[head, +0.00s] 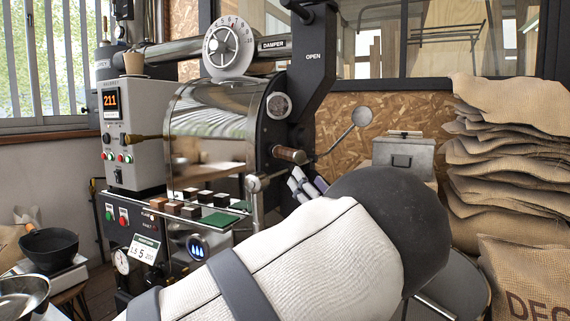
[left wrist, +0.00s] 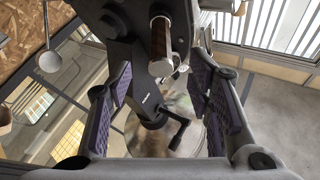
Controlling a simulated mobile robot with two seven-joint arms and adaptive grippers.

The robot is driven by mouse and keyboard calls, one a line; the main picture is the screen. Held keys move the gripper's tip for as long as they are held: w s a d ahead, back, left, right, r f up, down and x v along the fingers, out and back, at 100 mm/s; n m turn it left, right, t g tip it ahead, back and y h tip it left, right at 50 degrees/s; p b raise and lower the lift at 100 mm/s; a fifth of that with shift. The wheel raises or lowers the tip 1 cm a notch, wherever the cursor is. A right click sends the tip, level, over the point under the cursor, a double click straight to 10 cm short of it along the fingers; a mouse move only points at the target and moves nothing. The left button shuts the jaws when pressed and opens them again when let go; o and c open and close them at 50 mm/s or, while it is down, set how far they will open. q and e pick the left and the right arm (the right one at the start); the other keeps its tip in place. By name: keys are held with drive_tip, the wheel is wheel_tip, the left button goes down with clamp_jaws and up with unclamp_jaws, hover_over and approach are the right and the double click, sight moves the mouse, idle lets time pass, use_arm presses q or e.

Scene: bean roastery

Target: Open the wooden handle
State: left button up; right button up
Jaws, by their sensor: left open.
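The wooden handle (head: 289,155) is a short brown cylinder on the dark front of the roaster drum in the head view. In the left wrist view, the wooden handle (left wrist: 160,40) stands near the top centre, between the lines of the two fingers and apart from both. My left gripper (head: 305,186) is just below the handle in the head view, partly hidden by my own arm. In the left wrist view, my left gripper (left wrist: 160,78) is open, its purple pads wide apart with nothing held. My right gripper is out of view.
The roaster drum (head: 210,130) and a dark upright chute (head: 312,60) surround the handle. A metal scoop-like rod (head: 361,117) sticks out to its right. A black crank (left wrist: 172,128) shows in the left wrist view. Burlap sacks (head: 510,160) are stacked at right.

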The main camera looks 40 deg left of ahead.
sight(289, 156)
use_arm(q)
drive_tip(key=x, duration=1.1)
drive_tip(key=shift+w+a+r, duration=0.15)
drive_tip(key=shift+a+r, duration=0.05)
drive_tip(key=shift+a, duration=0.1)
clamp_jaws()
